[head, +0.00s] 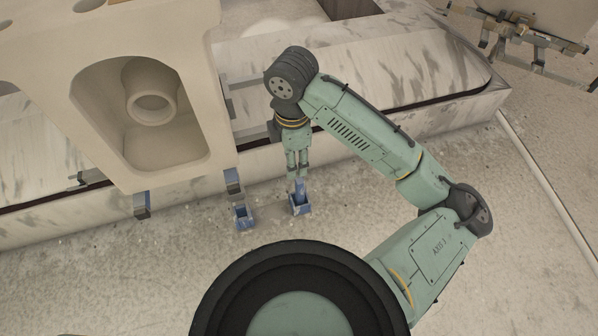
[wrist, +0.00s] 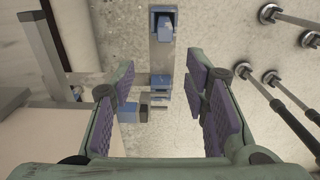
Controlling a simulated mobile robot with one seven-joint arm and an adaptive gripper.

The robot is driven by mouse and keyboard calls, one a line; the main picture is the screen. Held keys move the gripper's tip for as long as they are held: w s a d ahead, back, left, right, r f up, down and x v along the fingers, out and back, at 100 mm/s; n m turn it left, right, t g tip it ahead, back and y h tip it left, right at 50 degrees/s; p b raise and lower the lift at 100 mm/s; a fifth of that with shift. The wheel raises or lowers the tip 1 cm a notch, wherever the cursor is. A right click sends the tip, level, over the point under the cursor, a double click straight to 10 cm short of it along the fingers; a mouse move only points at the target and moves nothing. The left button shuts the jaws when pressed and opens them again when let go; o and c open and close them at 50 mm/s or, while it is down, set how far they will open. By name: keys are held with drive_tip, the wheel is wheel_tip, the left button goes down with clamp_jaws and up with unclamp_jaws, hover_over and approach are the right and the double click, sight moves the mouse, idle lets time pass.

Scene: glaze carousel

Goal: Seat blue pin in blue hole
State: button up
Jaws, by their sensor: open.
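In the head view, my gripper (head: 298,176) points down, just above an upright blue piece (head: 299,188) that looks like the blue pin. This piece stands in a small blue-edged holder (head: 302,209). I cannot tell whether the holder's opening is the blue hole. In the wrist view, my gripper (wrist: 165,100) is open, with purple pads on both sides. Several small blue and grey blocks (wrist: 161,81) show beyond and between the fingers, with none clearly gripped. A blue bracket (wrist: 162,22) is at the top of the wrist view.
A second blue-edged holder (head: 243,217) is to the left of the first in the head view. A large cream body (head: 200,150) with a recess stands further left. A marbled ledge (head: 390,75) runs behind my arm. Dark rods (wrist: 290,110) are at the wrist view's right.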

sight(300, 181)
drive_tip(key=shift+w+d+f, duration=0.15)
drive_tip(key=shift+d+f, duration=0.1)
wheel_tip(300, 181, down, 5)
drive_tip(key=shift+d+f, duration=0.1)
drive_tip(key=f, duration=0.2)
drive_tip(key=d+f, duration=0.1)
drive_tip(key=f, duration=0.1)
drive_tip(key=shift+s, duration=0.25)
drive_tip(key=shift+f, duration=0.6)
drive_tip(key=shift+c, duration=0.4)
clamp_jaws()
